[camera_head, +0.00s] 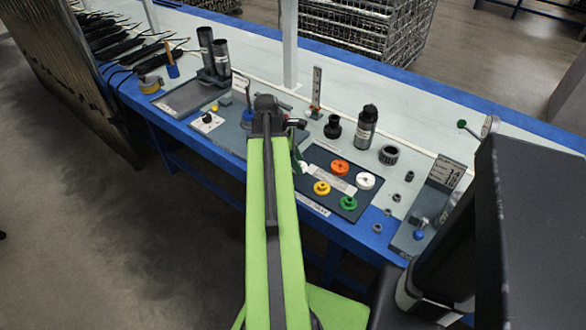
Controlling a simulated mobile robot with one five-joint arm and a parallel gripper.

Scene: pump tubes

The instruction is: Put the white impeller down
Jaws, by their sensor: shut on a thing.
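My green arm reaches over the bench, and its dark wrist hides much of my gripper (299,152). My gripper is shut on a white impeller (303,168), of which only a small part shows beside the arm, at the left edge of the dark tray (329,200). I cannot tell whether it touches the tray. Another white impeller (365,181) lies on the tray at the right. An orange impeller (340,167), a yellow impeller (321,188) and a green impeller (348,203) lie there too.
A black pump tube (366,128) and a smaller black part (333,127) stand behind the tray. A dark ring (388,154) and small nuts lie to its right. A grey board (428,212) stands further right. Two dark tubes (214,55) stand at the back left.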

